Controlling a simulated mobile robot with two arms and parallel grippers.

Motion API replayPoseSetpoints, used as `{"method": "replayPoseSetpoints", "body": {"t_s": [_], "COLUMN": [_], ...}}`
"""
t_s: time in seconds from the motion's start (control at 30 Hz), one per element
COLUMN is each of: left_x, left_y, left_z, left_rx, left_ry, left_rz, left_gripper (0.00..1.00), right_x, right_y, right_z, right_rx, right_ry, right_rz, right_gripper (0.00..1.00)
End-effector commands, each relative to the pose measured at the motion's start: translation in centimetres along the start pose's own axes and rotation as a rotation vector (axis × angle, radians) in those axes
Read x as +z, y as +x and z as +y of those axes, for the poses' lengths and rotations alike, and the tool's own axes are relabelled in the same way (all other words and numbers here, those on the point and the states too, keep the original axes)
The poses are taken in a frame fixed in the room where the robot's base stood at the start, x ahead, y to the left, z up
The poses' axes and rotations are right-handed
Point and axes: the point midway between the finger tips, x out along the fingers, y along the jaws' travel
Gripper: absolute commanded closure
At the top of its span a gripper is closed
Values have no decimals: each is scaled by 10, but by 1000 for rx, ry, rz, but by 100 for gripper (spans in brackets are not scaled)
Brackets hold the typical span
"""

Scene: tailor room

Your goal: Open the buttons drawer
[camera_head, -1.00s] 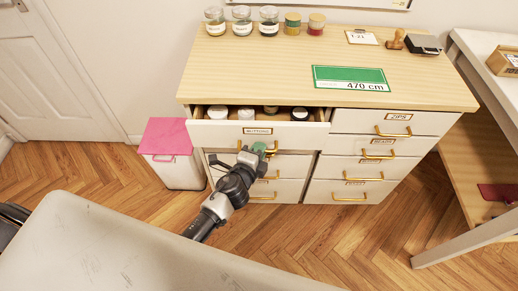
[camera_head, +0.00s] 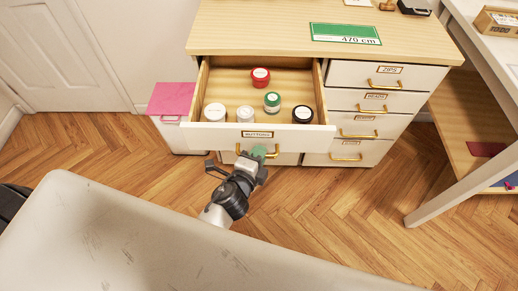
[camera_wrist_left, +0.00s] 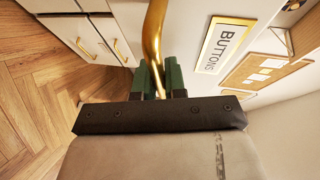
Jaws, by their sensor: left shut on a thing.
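The buttons drawer (camera_head: 290,135) is the top left drawer of the cabinet and stands far out, its inside in view. Its label plate (camera_wrist_left: 224,46) reads BUTTONS in the left wrist view. Several small jars stand in it, among them a red one (camera_head: 260,78), a green and white one (camera_head: 272,102) and a black-topped one (camera_head: 302,114). My left gripper (camera_head: 258,152) is at the drawer's front, shut on the brass handle (camera_wrist_left: 153,35). Its green-padded fingers (camera_wrist_left: 160,80) sit on both sides of the handle in the left wrist view. My right gripper is not in view.
Shut drawers with brass handles, labelled ZIPS (camera_head: 390,69) and BEADS (camera_head: 376,96), are to the right. A bin with a pink lid (camera_head: 171,101) stands left of the cabinet. A white table (camera_head: 480,90) stands at the right. Wooden floor (camera_head: 340,215) in front is free.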

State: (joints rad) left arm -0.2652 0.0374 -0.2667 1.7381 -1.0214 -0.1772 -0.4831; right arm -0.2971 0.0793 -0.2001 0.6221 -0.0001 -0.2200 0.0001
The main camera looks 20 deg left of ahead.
Motion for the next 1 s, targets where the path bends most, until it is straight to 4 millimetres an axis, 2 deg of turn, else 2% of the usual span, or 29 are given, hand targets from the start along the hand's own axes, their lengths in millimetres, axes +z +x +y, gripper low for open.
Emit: {"method": "replayPoseSetpoints", "body": {"t_s": [0.47, 0.5, 0.63, 0.87, 1.0], "left_x": [-1, -1, -1, -1, -1], "left_y": [-2, -2, -2, -2, -11], "left_z": [0, 0, 0, 0, 2], "left_rx": [-1, -1, -1, -1, 1], "left_ry": [1, 1, 1, 0, 0], "left_rz": [0, 0, 0, 0, 0], "left_gripper": [100, 82, 64, 64, 64], "right_x": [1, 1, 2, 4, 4], "right_y": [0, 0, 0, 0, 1], "right_z": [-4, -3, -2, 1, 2], "right_rx": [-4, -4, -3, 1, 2], "right_ry": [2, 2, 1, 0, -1], "right_rz": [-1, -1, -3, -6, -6], "right_gripper": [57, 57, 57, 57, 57]}}
